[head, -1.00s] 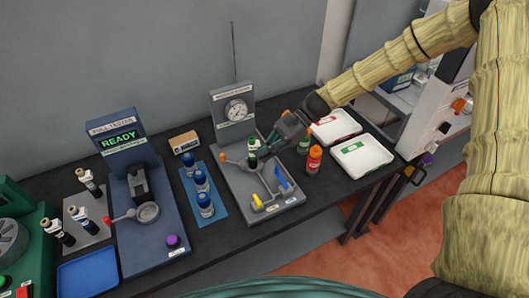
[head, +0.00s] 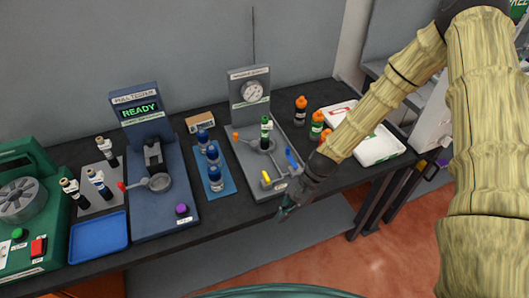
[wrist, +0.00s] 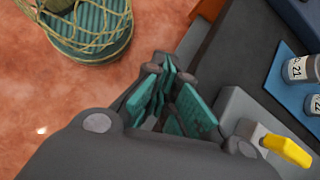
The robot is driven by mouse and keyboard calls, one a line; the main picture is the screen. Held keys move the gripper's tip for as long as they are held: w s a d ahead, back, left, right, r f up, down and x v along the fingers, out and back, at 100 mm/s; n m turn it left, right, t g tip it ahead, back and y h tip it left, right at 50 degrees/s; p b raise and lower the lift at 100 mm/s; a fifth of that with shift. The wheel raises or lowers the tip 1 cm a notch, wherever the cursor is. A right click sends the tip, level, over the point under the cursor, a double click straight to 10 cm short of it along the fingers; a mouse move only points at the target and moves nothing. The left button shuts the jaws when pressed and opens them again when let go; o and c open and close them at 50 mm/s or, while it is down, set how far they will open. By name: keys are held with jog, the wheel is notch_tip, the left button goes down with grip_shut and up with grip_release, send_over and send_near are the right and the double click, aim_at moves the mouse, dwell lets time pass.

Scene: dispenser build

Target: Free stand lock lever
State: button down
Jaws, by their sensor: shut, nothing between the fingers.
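The grey gauge stand (head: 249,119) is in the middle of the table in the head view. A dark bottle with a green cap (head: 266,126) stands upright on it. A blue handle (head: 292,158) is at its right, a yellow handle (head: 266,177) at its front, and an orange-tipped part (head: 236,135) at its left. I cannot read which one is the lock lever. My gripper (head: 288,208) is shut and empty, just off the stand's front edge, near the yellow handle. In the wrist view its teal fingers (wrist: 165,90) are together, left of the yellow handle (wrist: 286,150).
Left of the stand is a blue mat (head: 228,183) with several blue-capped bottles, then the pull tester (head: 160,215). Orange-capped bottles (head: 301,108) and white trays (head: 378,150) are to the right. Open floor (wrist: 60,120) lies before the table.

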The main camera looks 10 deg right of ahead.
jog(key=s+d+f+n+t+h+b, duration=0.1)
jog(key=s+d+f+n+h+b, duration=0.2)
jog(key=s+f, duration=0.7)
jog(key=s+d+f+n+t+h+b, duration=0.1)
jog(key=s+d+f+n+h+b, duration=0.2)
jog(key=s+f+n+b, duration=0.3)
jog(key=s+d+f+n, duration=0.1)
jog(key=s+f+n, duration=0.1)
jog(key=s+f, duration=0.2)
jog(key=shift+s+f+t+h, duration=0.15)
jog(key=shift+s+t+h, duration=0.25)
jog(key=shift+s, duration=0.65)
jog(key=shift+d, duration=0.1)
